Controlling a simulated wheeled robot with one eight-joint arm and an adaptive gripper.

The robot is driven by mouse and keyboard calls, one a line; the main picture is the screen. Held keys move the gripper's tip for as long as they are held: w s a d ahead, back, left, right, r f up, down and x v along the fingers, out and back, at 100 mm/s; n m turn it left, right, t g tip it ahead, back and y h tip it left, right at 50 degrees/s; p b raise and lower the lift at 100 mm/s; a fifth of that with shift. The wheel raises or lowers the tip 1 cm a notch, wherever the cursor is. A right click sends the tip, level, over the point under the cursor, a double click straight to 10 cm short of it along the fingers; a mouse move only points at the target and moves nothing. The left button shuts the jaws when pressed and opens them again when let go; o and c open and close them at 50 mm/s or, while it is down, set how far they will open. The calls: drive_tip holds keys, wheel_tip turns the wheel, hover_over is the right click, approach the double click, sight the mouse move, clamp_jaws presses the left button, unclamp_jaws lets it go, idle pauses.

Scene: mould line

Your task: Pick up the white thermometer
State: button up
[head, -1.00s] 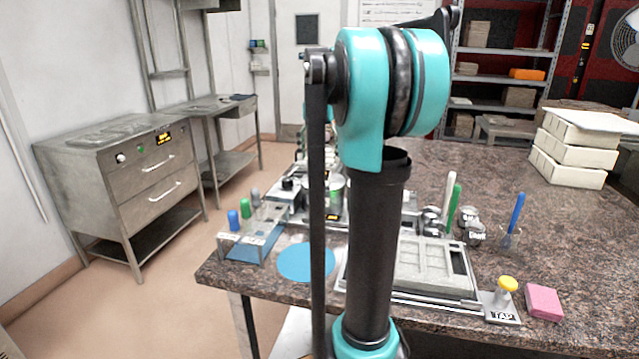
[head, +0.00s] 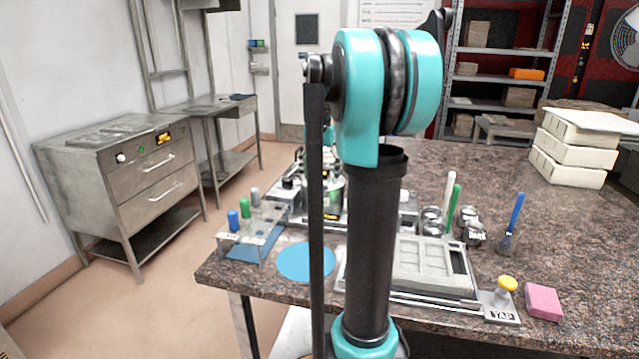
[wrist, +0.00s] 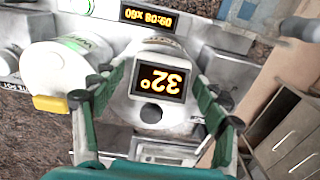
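The white thermometer (wrist: 152,110) shows in the wrist view as a white device with a dark screen reading 32° in amber digits, upside down. It lies between the two green-and-grey fingers of my gripper (wrist: 160,76). The fingers are spread, one on each side, and look open. I cannot tell whether either fingertip touches it. In the head view my arm hides most of the gripper and I cannot make out the thermometer.
A round white container (wrist: 62,72) sits close beside the left finger. A display unit (wrist: 150,17) stands beyond.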

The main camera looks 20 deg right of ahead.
drive_tip(key=c, duration=1)
drive_tip(key=shift+r, duration=0.15)
